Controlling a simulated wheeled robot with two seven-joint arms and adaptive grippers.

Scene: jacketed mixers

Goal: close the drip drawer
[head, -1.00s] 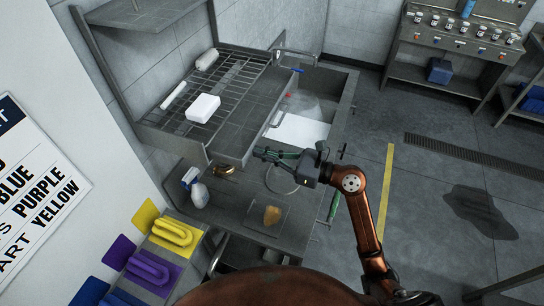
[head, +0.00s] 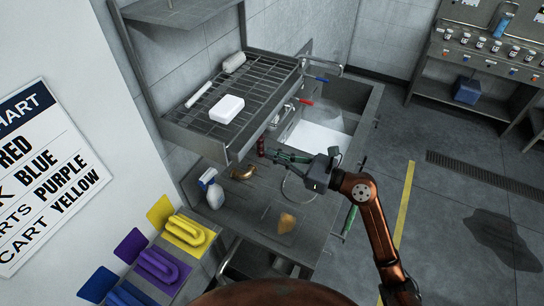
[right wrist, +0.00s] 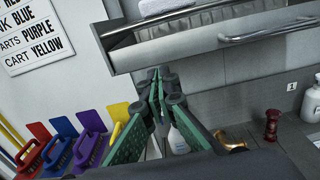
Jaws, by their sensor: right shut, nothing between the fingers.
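The drip drawer is the grey metal drawer under the wire draining rack (head: 255,85). Its front (head: 262,125) and bar handle (head: 284,112) face the sink side in the head view. In the right wrist view its front (right wrist: 200,52) fills the top, with the handle (right wrist: 270,32) across it. My right gripper (head: 276,157) is shut and empty, just outside and below the drawer front. Its green fingers (right wrist: 157,85) point up towards the front's lower edge; contact is unclear. My left gripper is out of view.
A white block (head: 227,109) and rolls lie on the rack. Below stand a spray bottle (head: 213,192), a brass item (head: 243,173) and a dark red item (head: 261,146). The sink (head: 320,138) is beyond my gripper. Coloured brushes (head: 188,231) line the lower left.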

